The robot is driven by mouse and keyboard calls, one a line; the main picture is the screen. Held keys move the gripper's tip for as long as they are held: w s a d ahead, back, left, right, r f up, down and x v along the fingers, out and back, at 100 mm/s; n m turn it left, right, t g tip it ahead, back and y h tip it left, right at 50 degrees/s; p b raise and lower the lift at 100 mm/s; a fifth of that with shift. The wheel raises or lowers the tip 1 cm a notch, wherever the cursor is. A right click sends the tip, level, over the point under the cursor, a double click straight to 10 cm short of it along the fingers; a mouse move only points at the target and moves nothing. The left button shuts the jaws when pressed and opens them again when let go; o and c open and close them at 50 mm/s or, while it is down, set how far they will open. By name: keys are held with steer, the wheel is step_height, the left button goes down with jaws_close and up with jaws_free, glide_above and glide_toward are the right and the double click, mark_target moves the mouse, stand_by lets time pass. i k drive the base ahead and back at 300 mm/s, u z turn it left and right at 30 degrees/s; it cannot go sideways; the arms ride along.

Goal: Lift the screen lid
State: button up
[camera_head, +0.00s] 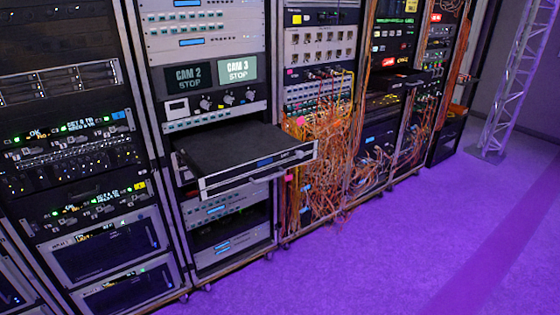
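A flat black screen lid (235,148) lies closed on a drawer that is pulled out of the second rack from the left. My gripper is not in view, and no part of my arm shows near the lid.
Racks stand in a row on both sides of the drawer. Tangled orange cables (335,150) hang right of it, close to its front corner. Two monitors (237,70) sit above the drawer. The purple floor (370,255) in front is clear. A truss (515,80) stands at far right.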

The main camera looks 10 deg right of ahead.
mark_target(224, 159)
steer(key=z, duration=0.25)
steer(key=k, duration=0.55)
steer(key=u, duration=1.15)
steer(key=i, duration=0.7)
steer(key=u, duration=0.05)
